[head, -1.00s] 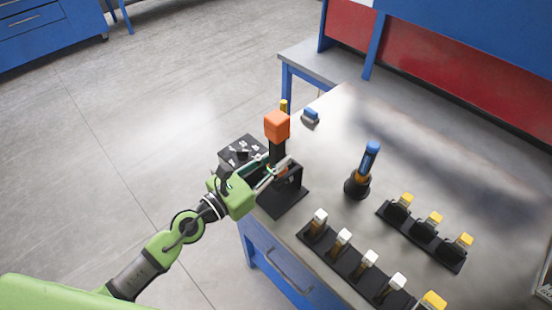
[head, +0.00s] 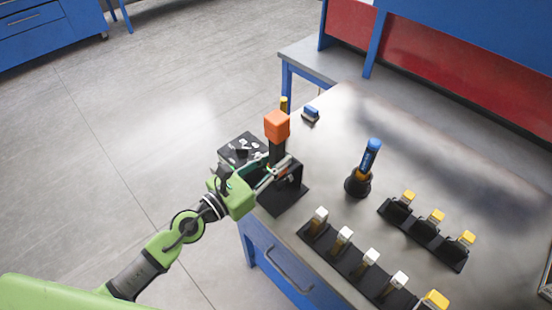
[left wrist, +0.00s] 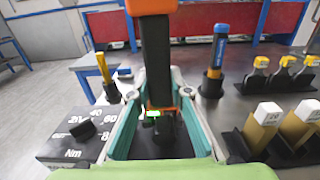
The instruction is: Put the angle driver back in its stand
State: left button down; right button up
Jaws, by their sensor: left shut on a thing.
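The angle driver, with an orange block on top (head: 277,125) and a black body, stands upright at the table's left edge. My left gripper (head: 276,170) is shut on its black body, below the orange block. In the left wrist view the black body (left wrist: 156,62) rises between the fingers, with an orange collar and a green light low down. The black stand (head: 287,197) is at the driver's lower end. The fingers partly hide that end, so I cannot tell whether it is fully seated. My right gripper is not in view.
A blue-handled tool (head: 368,161) stands upright in a round black holder to the right. Black racks with yellow-topped (head: 424,230) and white-topped (head: 343,240) tools are nearer the right and front. A black box with white markings (head: 240,148) is left of the stand. Bare table lies at the back right.

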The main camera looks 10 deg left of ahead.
pick_arm(q)
jog(key=shift+b, duration=0.3)
jog(key=c, duration=1.8)
grip_release()
jog(key=shift+f, duration=0.1)
jog(key=shift+s+f, duration=0.1)
jog(key=shift+f, duration=0.3)
jog(key=shift+r+v, duration=0.25)
jog(key=shift+v, duration=0.85)
jog(key=v, duration=0.9)
jog(key=shift+s+a, duration=0.2)
jog(key=shift+s, duration=0.1)
